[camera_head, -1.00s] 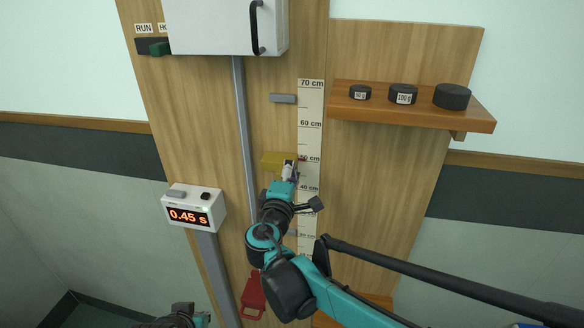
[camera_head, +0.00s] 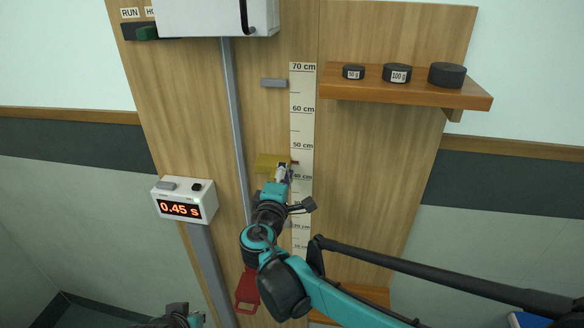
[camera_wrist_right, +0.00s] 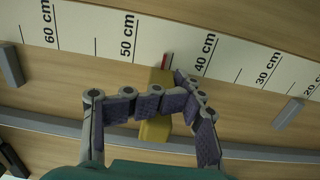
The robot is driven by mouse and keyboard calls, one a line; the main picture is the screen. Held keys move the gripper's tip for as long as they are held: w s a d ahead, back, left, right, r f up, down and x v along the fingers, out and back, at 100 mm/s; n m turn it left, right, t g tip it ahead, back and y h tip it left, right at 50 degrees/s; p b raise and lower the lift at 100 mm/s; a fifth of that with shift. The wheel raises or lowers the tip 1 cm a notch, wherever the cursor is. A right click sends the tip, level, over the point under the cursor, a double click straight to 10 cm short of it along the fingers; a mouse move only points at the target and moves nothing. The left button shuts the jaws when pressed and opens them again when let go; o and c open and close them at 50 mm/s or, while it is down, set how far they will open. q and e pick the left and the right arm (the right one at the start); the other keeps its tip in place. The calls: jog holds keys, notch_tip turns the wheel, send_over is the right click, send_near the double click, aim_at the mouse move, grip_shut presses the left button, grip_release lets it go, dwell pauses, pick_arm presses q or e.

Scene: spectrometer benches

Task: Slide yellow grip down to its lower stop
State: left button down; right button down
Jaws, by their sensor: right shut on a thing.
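The yellow grip (camera_head: 268,163) sits on the board beside the centimetre scale (camera_head: 301,120). Its red pointer (camera_wrist_right: 166,60) stands between the 50 and 40 cm marks, about midway. My right gripper (camera_head: 283,172) is shut on the yellow grip; in the right wrist view its fingers (camera_wrist_right: 160,105) lie on both sides of it. A grey upper stop (camera_head: 274,83) is above the grip, and a grey lower stop (camera_wrist_right: 289,113) shows in the right wrist view beside the 30-to-20 cm stretch, apart from the grip. Only part of my left arm's end (camera_head: 182,317) shows at the bottom edge; its fingers are hidden.
A grey rail (camera_head: 232,120) runs down left of the grip. A timer (camera_head: 184,202) reading 0.45 s is further left. A wooden shelf (camera_head: 400,93) with three black weights is at upper right. A red part (camera_head: 247,288) is low on the board.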

notch_tip(320, 180, down, 21)
jog(key=a+b, duration=0.1)
jog(key=b, duration=1.4)
jog(key=shift+w+a+f+y, duration=0.15)
jog(key=shift+a+y, duration=0.15)
jog(key=c, duration=1.4)
grip_release()
jog(key=shift+o, duration=0.2)
jog(key=shift+w+f, duration=0.1)
jog(key=shift+w, duration=0.1)
jog(key=d+v, duration=0.1)
jog(key=v, duration=1.1)
